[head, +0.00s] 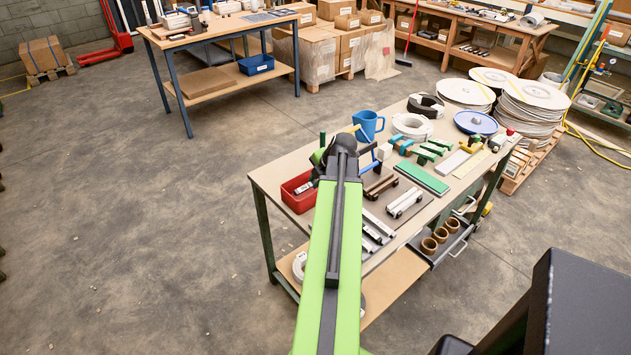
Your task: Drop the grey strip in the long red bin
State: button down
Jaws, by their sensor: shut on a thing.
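The long red bin (296,197) stands at the left front corner of the workbench, partly hidden by my arm. My gripper (318,168) is over the bin's right side, and my arm hides much of it. It is shut on the grey strip (304,187), of which a short light-grey end shows over the bin's opening. I cannot tell whether the strip touches the bin's inside.
The workbench (274,167) also holds a blue jug (368,125), a green block (422,180), toy-like trolleys and several pale bars to the right of my arm. Stacked white discs (532,103) stand beyond it.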

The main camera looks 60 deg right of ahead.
jog(key=shift+f, duration=0.2)
dwell(0.5)
jog(key=c, duration=1.1)
grip_release()
jog(key=shift+o, duration=0.2)
jog(key=shift+s, duration=0.1)
jog(key=shift+o, duration=0.5)
jog(key=shift+r+p, duration=0.5)
notch_tip(320, 180, up, 8)
jog(key=p, duration=0.7)
jog(key=shift+p, duration=0.35)
